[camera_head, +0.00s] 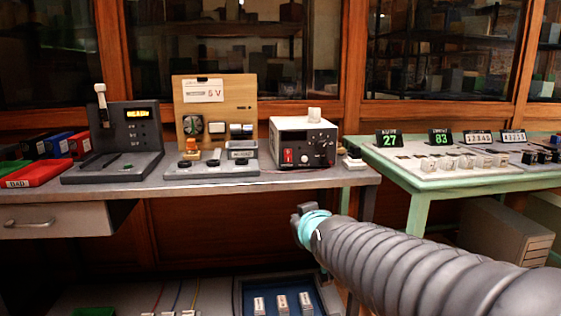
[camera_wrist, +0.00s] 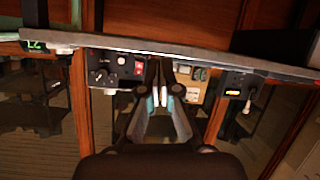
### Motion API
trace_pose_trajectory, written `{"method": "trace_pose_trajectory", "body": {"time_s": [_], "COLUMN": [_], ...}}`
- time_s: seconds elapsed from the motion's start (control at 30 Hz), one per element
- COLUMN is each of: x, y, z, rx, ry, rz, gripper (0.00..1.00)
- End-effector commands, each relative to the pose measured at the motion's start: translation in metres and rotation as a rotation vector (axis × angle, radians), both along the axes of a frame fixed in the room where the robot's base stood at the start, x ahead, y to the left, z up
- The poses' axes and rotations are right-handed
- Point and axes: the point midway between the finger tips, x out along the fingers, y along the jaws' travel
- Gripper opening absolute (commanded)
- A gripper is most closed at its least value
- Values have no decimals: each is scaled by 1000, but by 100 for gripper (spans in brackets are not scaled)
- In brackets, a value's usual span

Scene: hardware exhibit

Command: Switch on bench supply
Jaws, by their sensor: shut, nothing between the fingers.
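The bench supply (camera_head: 305,130) is a pale box with a dark front panel, standing on the grey bench (camera_head: 225,184). A red switch (camera_head: 288,156) is at the lower left of its front, with dark knobs to the right. I cannot tell the switch's position. In the wrist view, where the scene appears upside down, the supply's front (camera_wrist: 108,68) is left of the fingers. My gripper (camera_wrist: 160,70) is shut and empty. In the head view, my gripper (camera_head: 302,210) is below and in front of the bench edge, apart from the supply; its fingertips are mostly hidden.
A wooden panel marked 5 V (camera_head: 215,103) stands left of the supply, and a dark lever console (camera_head: 124,135) is farther left. A green table (camera_head: 425,188) with displays is on the right. Open space lies before the bench.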

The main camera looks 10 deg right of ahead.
Motion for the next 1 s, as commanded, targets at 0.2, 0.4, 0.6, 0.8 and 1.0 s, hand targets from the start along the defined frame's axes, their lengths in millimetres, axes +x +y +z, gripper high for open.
{"method": "trace_pose_trajectory", "body": {"time_s": [0.2,0.4,0.6,0.8,1.0], "x": [68,118,152,166,170], "y": [-1,-7,-15,-21,-23], "z": [32,57,72,79,81], "rx": [-75,-161,-255,-326,-352], "ry": [-225,-429,-604,-714,-751], "rz": [-29,-93,-184,-260,-289], "gripper": [0,0,0,0,0]}}
